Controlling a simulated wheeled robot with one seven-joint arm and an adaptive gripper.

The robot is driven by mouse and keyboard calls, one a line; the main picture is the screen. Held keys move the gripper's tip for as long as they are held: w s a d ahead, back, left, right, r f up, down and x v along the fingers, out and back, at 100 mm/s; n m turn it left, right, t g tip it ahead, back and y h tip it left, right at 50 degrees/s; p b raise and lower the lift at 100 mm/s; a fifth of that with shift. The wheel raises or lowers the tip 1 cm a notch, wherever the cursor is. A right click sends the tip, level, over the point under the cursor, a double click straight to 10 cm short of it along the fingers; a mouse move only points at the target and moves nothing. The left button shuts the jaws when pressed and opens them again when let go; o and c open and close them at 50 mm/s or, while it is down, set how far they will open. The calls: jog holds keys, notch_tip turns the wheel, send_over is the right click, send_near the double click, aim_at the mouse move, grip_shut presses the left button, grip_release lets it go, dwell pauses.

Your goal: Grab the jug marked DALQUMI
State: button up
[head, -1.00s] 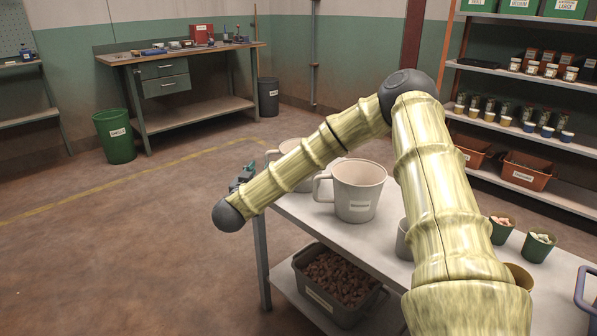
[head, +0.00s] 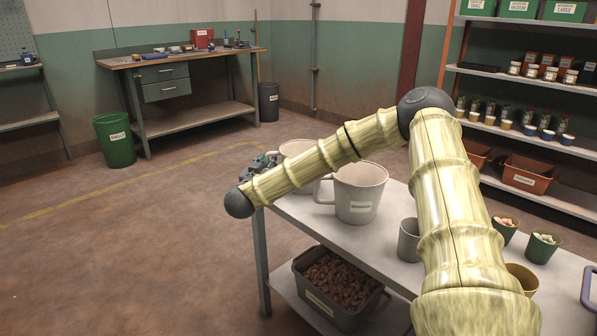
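A large beige jug (head: 360,196) with a handle on its left stands upright on the grey table (head: 290,206); the label on its front is too small to read. A second similar jug (head: 299,151) stands behind it to the left, partly hidden by my forearm, its label not visible. I cannot tell which is marked DALQUMI. My gripper (head: 262,163) shows only in part behind my forearm, close to the left side of the second jug. I cannot tell whether it touches the jug or whether its fingers are open or shut.
A smaller grey cup (head: 409,240) and small green pots (head: 541,246) stand farther right on the table. A dark bin of brown pieces (head: 339,285) sits on the lower shelf. Shelving (head: 530,130) stands at the right.

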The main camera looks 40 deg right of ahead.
grip_shut()
jog(key=shift+r, duration=0.1)
